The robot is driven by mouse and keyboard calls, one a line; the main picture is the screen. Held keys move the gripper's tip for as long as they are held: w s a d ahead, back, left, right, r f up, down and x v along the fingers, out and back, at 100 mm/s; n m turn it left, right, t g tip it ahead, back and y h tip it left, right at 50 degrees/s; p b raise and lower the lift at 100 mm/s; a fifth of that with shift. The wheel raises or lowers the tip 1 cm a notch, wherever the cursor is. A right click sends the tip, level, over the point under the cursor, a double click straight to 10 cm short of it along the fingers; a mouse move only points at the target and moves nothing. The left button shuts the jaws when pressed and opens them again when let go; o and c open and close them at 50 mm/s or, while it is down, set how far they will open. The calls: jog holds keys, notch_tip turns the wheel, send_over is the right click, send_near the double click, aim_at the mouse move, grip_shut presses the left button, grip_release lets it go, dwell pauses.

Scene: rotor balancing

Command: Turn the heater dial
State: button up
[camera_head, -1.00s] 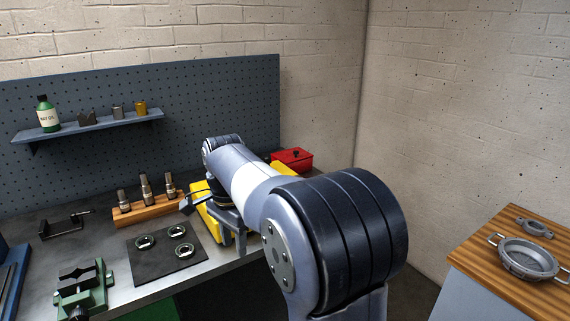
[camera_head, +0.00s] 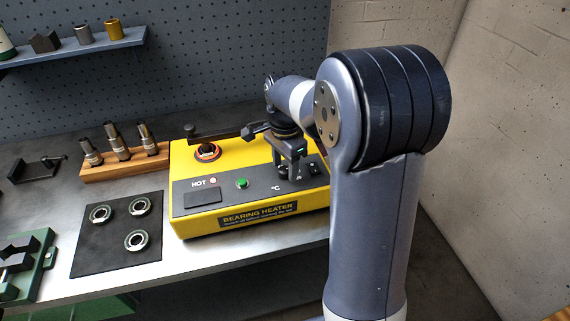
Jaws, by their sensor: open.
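The yellow bearing heater (camera_head: 250,219) stands on the bench with its dark front panel facing me. The panel bears a HOT lamp (camera_head: 213,180), a green button (camera_head: 242,183), a blank display and a °C mark. My gripper (camera_head: 290,176) points down over the panel's right part, just above or at the °C mark. Its jaws are open. The dial is not clearly visible; the gripper covers that part of the panel, and I cannot tell whether the fingers touch it. A dark switch (camera_head: 313,168) shows just right of the gripper.
A dark ring with an orange edge (camera_head: 208,151) sits on the heater's top left, below a bar. Left are a black mat (camera_head: 110,250) with bearing rings, a wooden block (camera_head: 110,170) with metal tools, and a green vise (camera_head: 25,262). A shelf hangs behind.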

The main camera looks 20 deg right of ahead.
jog(key=shift+a+f, duration=0.1)
jog(key=shift+f, duration=0.2)
jog(key=shift+c, duration=0.4)
jog(key=c, duration=0.9)
